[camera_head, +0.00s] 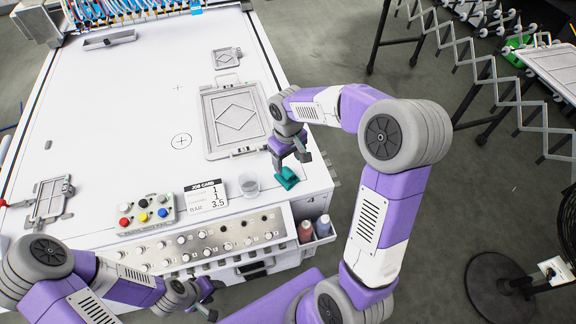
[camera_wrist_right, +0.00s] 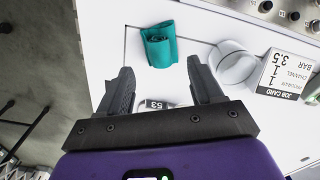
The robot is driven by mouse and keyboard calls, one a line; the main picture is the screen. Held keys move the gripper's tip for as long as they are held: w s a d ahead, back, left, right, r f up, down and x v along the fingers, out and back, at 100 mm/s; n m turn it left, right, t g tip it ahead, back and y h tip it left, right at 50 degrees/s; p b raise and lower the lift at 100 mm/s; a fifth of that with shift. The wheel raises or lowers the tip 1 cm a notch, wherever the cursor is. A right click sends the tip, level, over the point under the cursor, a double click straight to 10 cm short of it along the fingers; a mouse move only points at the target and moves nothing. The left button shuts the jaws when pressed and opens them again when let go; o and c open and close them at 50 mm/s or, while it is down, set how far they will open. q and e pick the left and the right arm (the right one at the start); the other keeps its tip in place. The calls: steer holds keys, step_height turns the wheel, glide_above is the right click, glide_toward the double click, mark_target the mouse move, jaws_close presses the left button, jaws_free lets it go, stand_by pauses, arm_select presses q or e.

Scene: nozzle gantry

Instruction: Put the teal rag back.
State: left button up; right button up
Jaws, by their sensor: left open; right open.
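The teal rag (camera_head: 286,178) lies crumpled on the white table near its right front edge. It also shows in the right wrist view (camera_wrist_right: 158,48), just beyond my fingertips, with a dark fold in its middle. My right gripper (camera_head: 291,163) is open above and just behind the rag, its fingers apart and empty. In the right wrist view my right gripper (camera_wrist_right: 161,70) has the rag ahead of the gap, apart from the fingers as far as I can tell. My left gripper (camera_head: 213,300) is open and low by the table's front panel, far from the rag.
A clear cup (camera_head: 249,184) stands left of the rag, beside the job card (camera_head: 206,197) and button box (camera_head: 147,214). A framed plate (camera_head: 234,118) lies behind. Two bottles (camera_head: 305,232) sit in a holder on the front. The table's middle is mostly clear.

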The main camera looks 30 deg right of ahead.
mark_target(288, 172)
step_height(288, 172, up, 5)
steer(key=shift+r+p, duration=0.2)
steer(key=shift+p, duration=0.25)
steer(key=shift+f, duration=0.1)
